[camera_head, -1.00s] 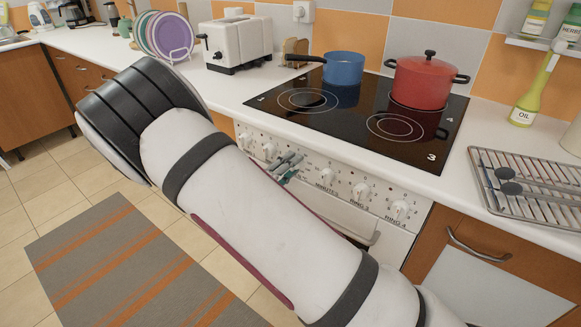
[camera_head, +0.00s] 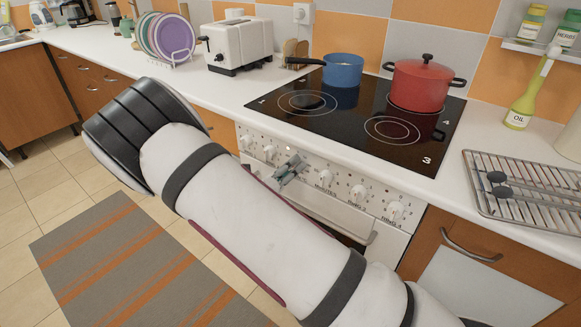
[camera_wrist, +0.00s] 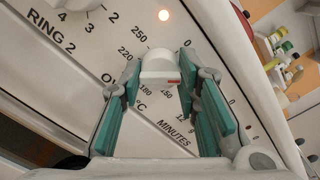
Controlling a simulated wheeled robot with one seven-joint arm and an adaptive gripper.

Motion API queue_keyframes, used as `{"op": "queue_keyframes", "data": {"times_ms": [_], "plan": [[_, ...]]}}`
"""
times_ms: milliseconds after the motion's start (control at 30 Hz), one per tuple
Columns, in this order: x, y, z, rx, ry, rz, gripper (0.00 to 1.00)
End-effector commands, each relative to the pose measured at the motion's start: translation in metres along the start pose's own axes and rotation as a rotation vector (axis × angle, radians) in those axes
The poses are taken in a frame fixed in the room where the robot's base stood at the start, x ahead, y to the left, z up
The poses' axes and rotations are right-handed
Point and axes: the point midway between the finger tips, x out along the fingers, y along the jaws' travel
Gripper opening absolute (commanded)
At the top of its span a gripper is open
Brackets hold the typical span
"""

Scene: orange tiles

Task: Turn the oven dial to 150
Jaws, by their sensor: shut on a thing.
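The white oven dial (camera_wrist: 160,66) stands on the oven panel between my gripper's teal finger pads in the wrist view. My gripper (camera_wrist: 160,95) is shut on the dial, with a finger on each side. In the head view my gripper (camera_head: 288,170) is at the oven's front panel (camera_head: 345,190), where it hides the dial.
A round light (camera_wrist: 163,15) glows on the panel above the dial. Other knobs, such as the one for ring 4 (camera_head: 396,211), stand to the right. A blue pan (camera_head: 343,71) and a red pot (camera_head: 420,85) are on the hob (camera_head: 340,125). An oven handle bar runs below the knobs.

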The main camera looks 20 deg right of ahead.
Motion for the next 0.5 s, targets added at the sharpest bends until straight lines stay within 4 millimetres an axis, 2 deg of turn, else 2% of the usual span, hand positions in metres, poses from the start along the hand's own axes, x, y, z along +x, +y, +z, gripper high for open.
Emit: {"op": "queue_keyframes", "data": {"times_ms": [500], "plan": [[-0.0004,0.0002,-0.0003,0.487,0.000,0.001,0.02]]}}
